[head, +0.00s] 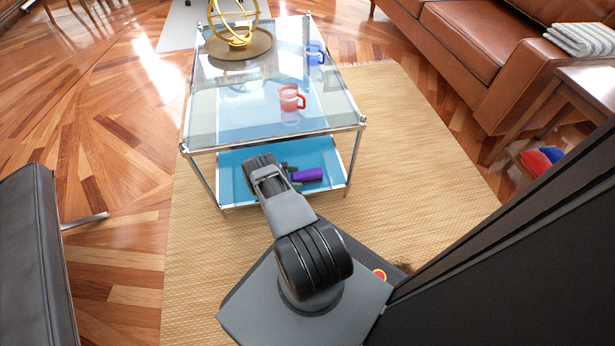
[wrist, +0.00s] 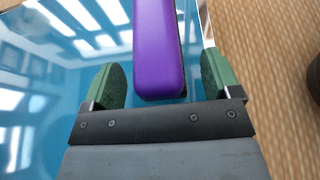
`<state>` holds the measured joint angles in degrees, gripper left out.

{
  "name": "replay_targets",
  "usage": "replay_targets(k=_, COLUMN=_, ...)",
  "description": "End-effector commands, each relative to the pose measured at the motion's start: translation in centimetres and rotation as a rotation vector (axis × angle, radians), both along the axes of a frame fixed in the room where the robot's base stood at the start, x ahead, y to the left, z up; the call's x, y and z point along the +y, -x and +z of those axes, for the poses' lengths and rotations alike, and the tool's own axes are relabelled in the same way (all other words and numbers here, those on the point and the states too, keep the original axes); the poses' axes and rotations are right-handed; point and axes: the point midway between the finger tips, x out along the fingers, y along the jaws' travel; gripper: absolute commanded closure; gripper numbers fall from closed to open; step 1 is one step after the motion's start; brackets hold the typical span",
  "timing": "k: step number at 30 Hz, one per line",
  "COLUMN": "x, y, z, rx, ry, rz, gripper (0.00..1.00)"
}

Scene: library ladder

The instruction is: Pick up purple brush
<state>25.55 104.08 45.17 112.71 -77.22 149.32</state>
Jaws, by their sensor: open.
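The purple brush (head: 307,175) lies on the blue lower shelf of the glass coffee table in the head view. In the wrist view the purple brush (wrist: 158,50) extends from the top edge down between the two green finger pads. Its far end is cut off by the frame. My gripper (wrist: 161,85) is open, with a pad on each side of the brush and a visible gap to both. In the head view my gripper (head: 287,175) reaches to the lower shelf, at the left end of the brush.
The glass table top (head: 240,110) overhangs the blue lower shelf (head: 235,185). A red mug (head: 289,98), a blue mug (head: 315,55) and a tray (head: 235,48) with a gold ornament (head: 232,22) stand on top. A metal table leg (head: 354,160) rises right of the brush.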

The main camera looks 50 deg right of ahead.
Motion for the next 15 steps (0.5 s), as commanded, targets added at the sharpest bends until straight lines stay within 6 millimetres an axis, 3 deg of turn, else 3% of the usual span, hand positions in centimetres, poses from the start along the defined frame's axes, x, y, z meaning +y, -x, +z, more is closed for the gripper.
replay_targets(k=8, x=-0.51, y=0.44, z=-0.28, rx=0.000, ry=0.000, rz=0.001, gripper=0.17)
replay_targets(k=15, x=-0.47, y=0.41, z=-0.27, rx=0.000, ry=0.000, rz=0.001, gripper=0.38)
